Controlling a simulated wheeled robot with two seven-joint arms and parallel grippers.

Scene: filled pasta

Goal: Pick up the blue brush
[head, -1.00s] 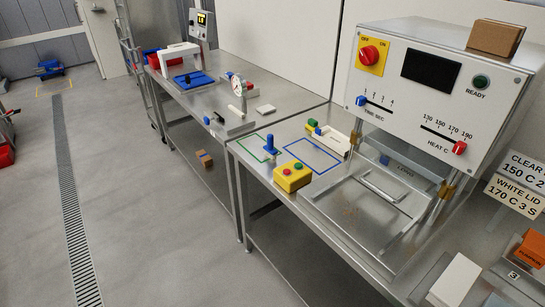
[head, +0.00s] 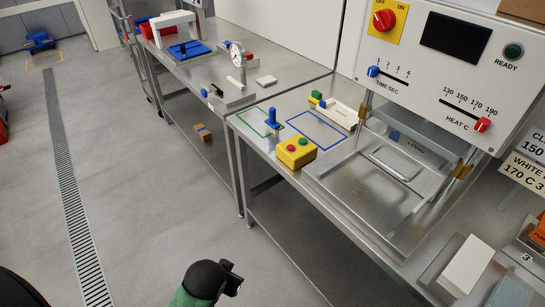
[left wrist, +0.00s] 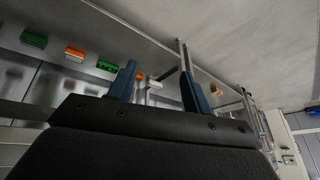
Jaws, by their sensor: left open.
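An upright blue-handled item (head: 271,119), which looks like the blue brush, stands on the steel bench within a green outline in the head view. Its bristles cannot be made out. My left gripper (left wrist: 158,70) shows in the left wrist view with its two blue fingers apart and nothing between them. In the head view a black and green part of my arm shows at the bottom, over the floor and well short of the bench; the fingers are not clear there. My right gripper is not in view.
A yellow button box (head: 296,152) stands near the bench edge, close to the blue item. A blue outline (head: 316,131), a cream tray (head: 338,112) and the sealing machine (head: 440,60) lie to the right. A dial gauge (head: 237,54) stands on the far bench.

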